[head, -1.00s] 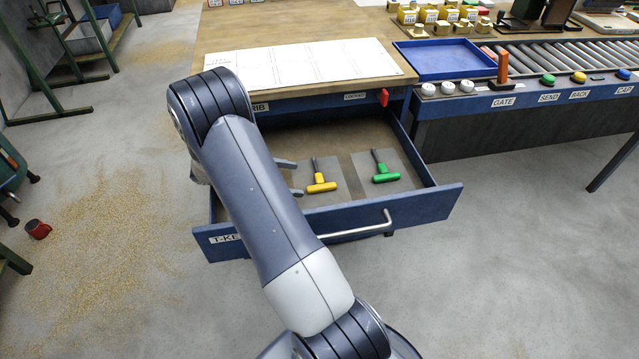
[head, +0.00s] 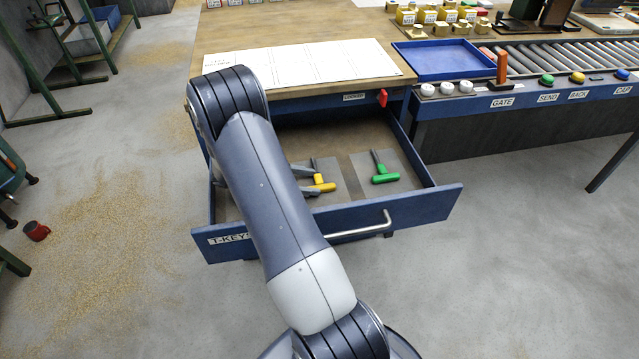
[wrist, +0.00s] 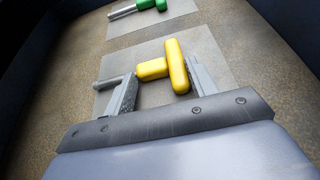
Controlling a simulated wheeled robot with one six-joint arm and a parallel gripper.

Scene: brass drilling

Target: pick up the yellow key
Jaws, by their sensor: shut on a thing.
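The yellow key (head: 324,183) is a T-handled tool with a grey shaft, lying at a grey patch in the open blue drawer (head: 420,205). In the wrist view, its yellow handle (wrist: 176,66) is between the two fingers of my gripper (wrist: 158,76). My gripper (head: 311,184) is shut on the yellow key, low in the drawer. Part of the key and most of my gripper are hidden behind my arm in the head view. I cannot tell whether the key is clear of the drawer bottom.
A green key (head: 384,174) lies on its own grey patch to the right in the drawer. The drawer's front wall and handle (head: 362,230) stand close in front. The bench top (head: 300,30) overhangs the drawer's back. A roller conveyor (head: 570,62) is at the right.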

